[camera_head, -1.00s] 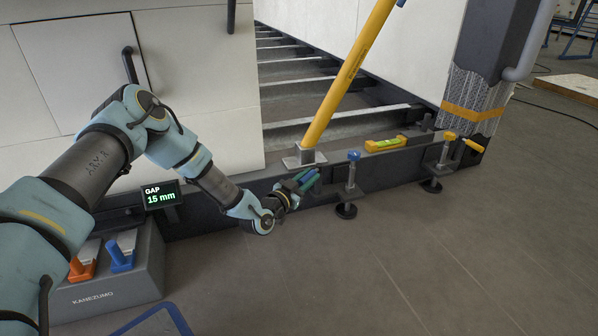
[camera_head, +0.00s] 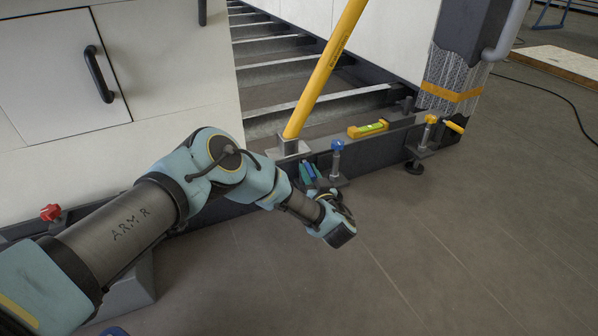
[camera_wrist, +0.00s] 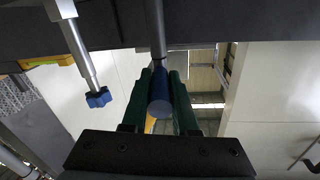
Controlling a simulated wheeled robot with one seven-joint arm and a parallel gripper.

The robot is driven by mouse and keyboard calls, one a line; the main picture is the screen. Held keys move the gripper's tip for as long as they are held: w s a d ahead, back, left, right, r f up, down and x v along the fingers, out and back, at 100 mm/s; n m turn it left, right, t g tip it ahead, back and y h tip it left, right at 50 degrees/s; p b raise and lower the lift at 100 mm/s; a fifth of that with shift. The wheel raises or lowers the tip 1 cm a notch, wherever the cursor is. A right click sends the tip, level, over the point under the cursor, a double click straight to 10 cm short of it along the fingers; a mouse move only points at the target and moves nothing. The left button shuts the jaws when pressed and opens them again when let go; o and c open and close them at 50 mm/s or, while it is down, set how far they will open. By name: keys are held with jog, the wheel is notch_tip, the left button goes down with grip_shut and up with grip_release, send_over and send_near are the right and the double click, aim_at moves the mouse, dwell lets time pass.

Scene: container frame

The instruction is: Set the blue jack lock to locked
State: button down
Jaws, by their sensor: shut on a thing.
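My gripper (camera_head: 308,172) is at the dark beam, just left of the blue-knobbed jack (camera_head: 337,160). In the wrist view its two green fingers (camera_wrist: 160,92) are shut on a blue lock handle (camera_wrist: 160,95), one on each side. The handle sits on a grey rod that runs up to the dark beam. The jack's blue knob (camera_wrist: 97,97) hangs apart to the left of the fingers in the wrist view. In the head view the handle is mostly hidden by my fingers, so its setting cannot be told.
A yellow prop (camera_head: 325,70) leans up from the beam behind my gripper. A yellow level (camera_head: 368,130) lies on the beam. A yellow-knobbed jack (camera_head: 429,130) with a yellow lever (camera_head: 455,127) stands farther right. A red knob (camera_head: 50,212) is at left.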

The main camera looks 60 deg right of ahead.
jog(key=shift+s+d+n+t+y, duration=0.15)
jog(key=shift+d+n+t+y, duration=0.05)
jog(key=shift+n+t+y, duration=0.45)
jog(key=shift+d+b, duration=0.1)
jog(key=shift+b, duration=0.2)
jog(key=c, duration=0.7)
grip_release()
jog(key=shift+s, duration=0.1)
jog(key=p+v, duration=0.4)
jog(key=v, duration=0.6)
jog(key=shift+s+p, duration=0.3)
jog(key=shift+s, duration=0.05)
jog(key=shift+r, duration=0.15)
